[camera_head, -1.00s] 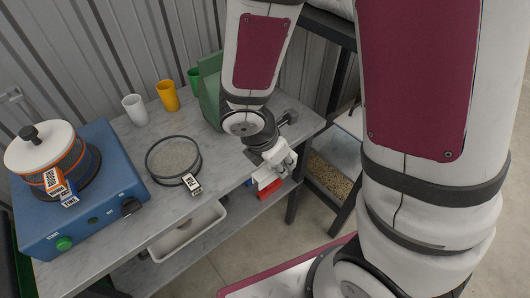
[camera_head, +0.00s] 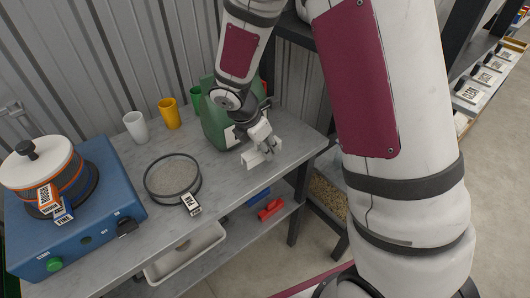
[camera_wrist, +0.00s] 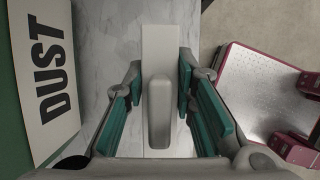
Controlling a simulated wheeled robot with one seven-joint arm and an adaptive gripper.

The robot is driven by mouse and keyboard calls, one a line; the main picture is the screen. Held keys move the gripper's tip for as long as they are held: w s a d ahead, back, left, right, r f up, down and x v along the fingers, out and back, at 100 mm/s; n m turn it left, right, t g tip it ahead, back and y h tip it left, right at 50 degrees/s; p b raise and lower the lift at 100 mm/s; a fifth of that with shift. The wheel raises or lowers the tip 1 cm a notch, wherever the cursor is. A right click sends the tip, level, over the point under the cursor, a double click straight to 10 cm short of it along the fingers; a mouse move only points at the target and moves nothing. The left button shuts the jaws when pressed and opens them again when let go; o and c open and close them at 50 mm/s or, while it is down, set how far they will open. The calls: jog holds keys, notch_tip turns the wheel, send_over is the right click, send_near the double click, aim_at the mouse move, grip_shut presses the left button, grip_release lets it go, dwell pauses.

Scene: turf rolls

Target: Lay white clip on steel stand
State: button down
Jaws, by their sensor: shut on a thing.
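My gripper (camera_head: 264,148) is over the right part of the grey bench top, just in front of a green container. It is shut on the white clip (camera_head: 251,162), which shows as a pale block below the fingers. In the wrist view the clip (camera_wrist: 159,110) is a flat pale plate with a raised bar, and the bar lies between the teal finger pads of my gripper (camera_wrist: 158,88). I cannot tell whether the clip touches the surface below. The grey bench (camera_head: 220,190) is the only stand-like surface clearly under it; no separate steel stand can be made out.
The green container (camera_head: 216,126) stands close behind my gripper; its "DUST" label (camera_wrist: 48,75) shows at the wrist view's left. A round sieve (camera_head: 172,178), yellow cup (camera_head: 169,114), white cup (camera_head: 135,126) and blue hotplate (camera_head: 110,235) with a pot (camera_head: 38,162) stand further left. Red and blue items lie on the lower shelf.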

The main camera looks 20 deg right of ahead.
aim_at(265, 162)
jog(key=shift+w+f, duration=0.15)
jog(key=shift+w, duration=0.25)
jog(key=shift+f, duration=1.65)
jog(key=shift+f, duration=0.2)
jog(key=c, duration=1.3)
grip_release()
jog(key=shift+c, duration=0.2)
jog(key=shift+r, duration=0.1)
